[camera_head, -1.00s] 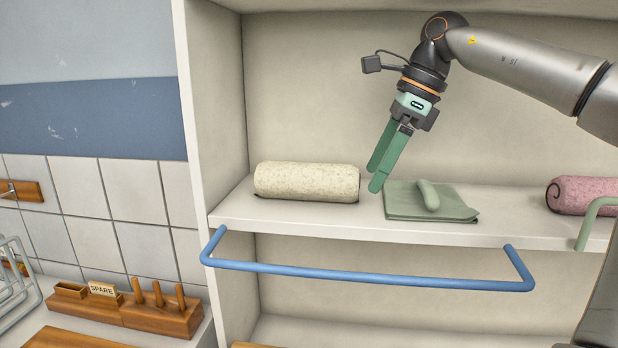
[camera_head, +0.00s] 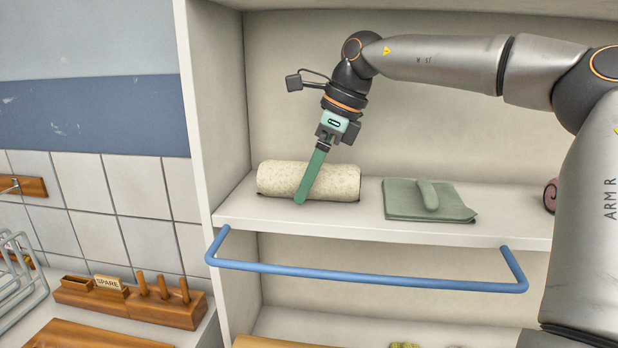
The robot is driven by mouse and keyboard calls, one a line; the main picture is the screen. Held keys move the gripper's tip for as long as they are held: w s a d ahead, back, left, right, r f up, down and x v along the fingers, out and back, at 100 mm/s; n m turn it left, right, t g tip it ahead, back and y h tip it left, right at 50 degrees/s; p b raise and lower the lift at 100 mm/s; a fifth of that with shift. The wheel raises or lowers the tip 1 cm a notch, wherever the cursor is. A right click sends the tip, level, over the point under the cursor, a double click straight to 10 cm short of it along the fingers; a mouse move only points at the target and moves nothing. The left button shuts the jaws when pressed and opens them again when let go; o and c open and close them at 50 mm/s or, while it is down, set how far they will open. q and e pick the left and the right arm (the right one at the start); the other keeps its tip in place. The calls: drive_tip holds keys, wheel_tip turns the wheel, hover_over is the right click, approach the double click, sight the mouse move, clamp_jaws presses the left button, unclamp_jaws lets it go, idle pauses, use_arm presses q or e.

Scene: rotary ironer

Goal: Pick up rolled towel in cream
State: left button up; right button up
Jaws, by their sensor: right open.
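The rolled towel in cream (camera_head: 278,178) lies on its side on the shelf, near the left wall of the cabinet. My right gripper (camera_head: 301,198) is open and points down at the towel. My left gripper is not in view.
A folded green cloth (camera_head: 405,203) lies on the shelf to the right. A blue rail (camera_head: 370,279) runs below the shelf's front edge (camera_head: 400,236). A pink roll (camera_head: 550,196) is mostly hidden behind my right arm. A wooden holder (camera_head: 140,302) stands on the lower left counter.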

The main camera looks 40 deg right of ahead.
drive_tip(key=shift+f, duration=0.15)
drive_tip(key=c, duration=1.4)
